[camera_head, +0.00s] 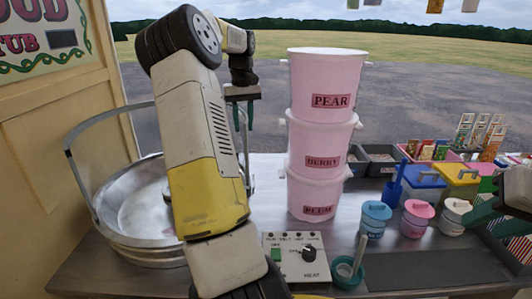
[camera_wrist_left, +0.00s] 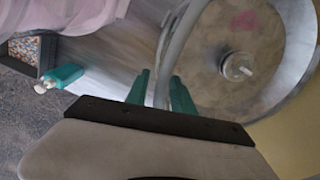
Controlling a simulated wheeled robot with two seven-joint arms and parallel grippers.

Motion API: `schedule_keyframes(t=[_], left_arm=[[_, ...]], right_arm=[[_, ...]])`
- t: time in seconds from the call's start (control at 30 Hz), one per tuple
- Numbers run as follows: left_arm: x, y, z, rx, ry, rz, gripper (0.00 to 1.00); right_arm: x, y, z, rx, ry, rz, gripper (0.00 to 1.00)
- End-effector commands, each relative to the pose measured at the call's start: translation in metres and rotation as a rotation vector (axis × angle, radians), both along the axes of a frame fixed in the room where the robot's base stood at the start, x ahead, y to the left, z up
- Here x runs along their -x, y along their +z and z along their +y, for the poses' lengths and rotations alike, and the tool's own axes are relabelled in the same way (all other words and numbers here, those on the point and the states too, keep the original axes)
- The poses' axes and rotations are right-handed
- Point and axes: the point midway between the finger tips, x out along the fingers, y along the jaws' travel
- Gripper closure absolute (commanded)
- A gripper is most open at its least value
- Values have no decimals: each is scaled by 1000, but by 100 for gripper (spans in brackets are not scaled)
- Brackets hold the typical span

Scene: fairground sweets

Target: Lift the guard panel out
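A curved grey metal band, which I take to be the guard panel (camera_head: 83,172), stands up around the round metal tub (camera_head: 135,213) at the left. My left arm hides much of its middle. My left gripper (camera_head: 243,117) points down at the band's right side. In the left wrist view the band (camera_wrist_left: 179,40) runs between the two teal fingers of the left gripper (camera_wrist_left: 160,90). The fingers are close on either side; I cannot tell whether both touch it. The tub floor (camera_wrist_left: 205,60) with a small round hub (camera_wrist_left: 237,67) shows beyond.
Three stacked pink buckets (camera_head: 325,82) stand close right of my left gripper. A control box (camera_head: 296,258) and a teal cup (camera_head: 347,273) are in front. Lidded pots (camera_head: 375,219) and coloured bins (camera_head: 424,176) fill the right. A wooden sign wall (camera_head: 60,130) borders the left.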

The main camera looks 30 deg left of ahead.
Motion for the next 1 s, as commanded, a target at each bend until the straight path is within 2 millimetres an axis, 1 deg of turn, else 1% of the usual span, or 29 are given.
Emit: schedule_keyframes(t=[0.07, 0.27, 0.37, 0.4, 0.43, 1.0], left_arm=[[0, -4, 0, 0, -1, 0, 71], [0, -4, 0, -1, 0, -1, 71], [0, -4, 0, -1, 0, -1, 89], [0, -4, 0, -1, 0, -1, 96], [0, -4, 0, -1, 0, -1, 100], [0, -1, 0, -2, -1, -2, 100]], right_arm=[[0, 0, 0, 0, 0, 0, 64], [0, 0, 0, 0, 0, 0, 64], [0, 0, 0, 0, 0, 0, 64], [0, 0, 0, 0, 0, 0, 64], [0, 0, 0, 0, 0, 0, 64], [0, 0, 0, 0, 0, 0, 64]])
